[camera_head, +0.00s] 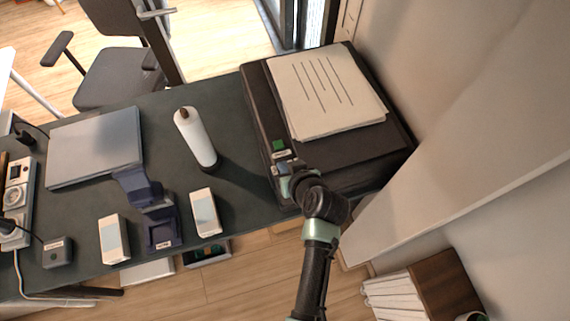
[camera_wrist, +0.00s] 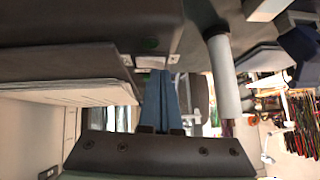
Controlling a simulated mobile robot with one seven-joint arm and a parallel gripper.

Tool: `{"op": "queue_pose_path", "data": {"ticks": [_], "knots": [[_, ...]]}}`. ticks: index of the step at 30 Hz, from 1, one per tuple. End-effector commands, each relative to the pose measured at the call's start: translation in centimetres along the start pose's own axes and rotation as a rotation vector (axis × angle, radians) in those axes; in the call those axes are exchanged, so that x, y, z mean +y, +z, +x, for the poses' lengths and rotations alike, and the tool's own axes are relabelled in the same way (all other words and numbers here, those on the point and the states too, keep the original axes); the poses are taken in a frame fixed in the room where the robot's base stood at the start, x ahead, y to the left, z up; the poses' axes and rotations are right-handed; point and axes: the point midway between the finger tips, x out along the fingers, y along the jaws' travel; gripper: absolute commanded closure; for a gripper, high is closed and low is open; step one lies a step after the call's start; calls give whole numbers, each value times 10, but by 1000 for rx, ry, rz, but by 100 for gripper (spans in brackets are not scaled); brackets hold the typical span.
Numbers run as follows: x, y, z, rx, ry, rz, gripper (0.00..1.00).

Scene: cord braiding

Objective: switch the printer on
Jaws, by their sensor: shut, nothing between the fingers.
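The printer (camera_head: 258,103) is a dark box at the right end of the desk, with a stack of printed paper (camera_head: 325,90) on top. A green patch (camera_head: 278,145) and small pale pieces sit on its left front edge; my gripper partly covers this area. My gripper (camera_head: 281,167) is shut and empty, at that edge.
A white cylinder (camera_head: 195,137) stands on the desk left of the printer. A wall closes off the right side. Bare desk lies between the cylinder and the printer.

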Motion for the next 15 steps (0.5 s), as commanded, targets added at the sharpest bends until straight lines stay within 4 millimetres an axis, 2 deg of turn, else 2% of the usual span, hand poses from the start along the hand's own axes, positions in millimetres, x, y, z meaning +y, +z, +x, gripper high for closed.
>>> {"op": "queue_pose_path", "data": {"ticks": [6, 15], "knots": [[-2, 8, 8, -1, 1, -2, 100], [-1, 6, 5, -3, 2, -1, 100]]}}
